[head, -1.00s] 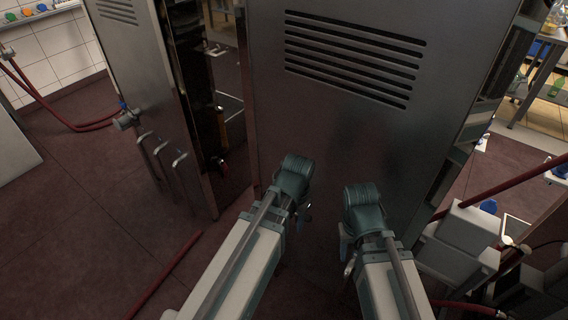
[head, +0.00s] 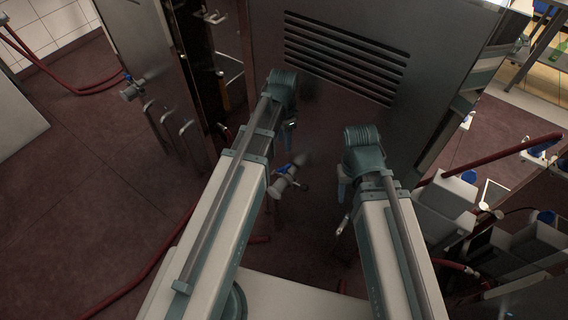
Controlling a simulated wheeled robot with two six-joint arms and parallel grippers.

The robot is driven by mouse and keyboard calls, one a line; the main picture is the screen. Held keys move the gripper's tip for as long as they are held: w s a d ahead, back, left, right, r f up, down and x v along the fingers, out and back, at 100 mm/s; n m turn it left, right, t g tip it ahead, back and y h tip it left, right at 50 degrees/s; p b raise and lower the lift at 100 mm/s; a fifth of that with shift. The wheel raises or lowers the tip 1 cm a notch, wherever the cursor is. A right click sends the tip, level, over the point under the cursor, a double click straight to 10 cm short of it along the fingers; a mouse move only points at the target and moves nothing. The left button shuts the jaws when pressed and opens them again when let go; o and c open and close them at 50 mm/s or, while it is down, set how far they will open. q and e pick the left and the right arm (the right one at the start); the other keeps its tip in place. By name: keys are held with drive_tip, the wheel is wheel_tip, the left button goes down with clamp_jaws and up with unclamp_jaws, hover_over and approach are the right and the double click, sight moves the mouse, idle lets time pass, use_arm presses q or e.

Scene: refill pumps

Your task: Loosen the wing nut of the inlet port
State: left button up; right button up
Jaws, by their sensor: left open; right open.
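A metal pipe fitting with a small blue part (head: 286,180) sticks out low on the front of the steel cabinet, between my two arms. It may be the inlet port; its wing nut is too small and dark to make out. My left gripper (head: 290,130) points down above the fitting, apart from it, and is open and empty. My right gripper (head: 343,190) is open and empty, right of the fitting and apart from it. The wrists partly hide both grippers.
The vented steel cabinet (head: 440,60) stands close ahead. A second cabinet at left bears a similar fitting (head: 133,88) and several handles. Red hoses (head: 35,60) run at left and along the floor. Pale containers (head: 447,195) stand at right.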

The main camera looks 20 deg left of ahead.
sight(284, 166)
use_arm(q)
wheel_tip(284, 166, down, 14)
drive_tip(key=b, duration=1.3)
drive_tip(key=shift+r, duration=0.2)
drive_tip(key=shift+c, duration=0.3)
clamp_jaws()
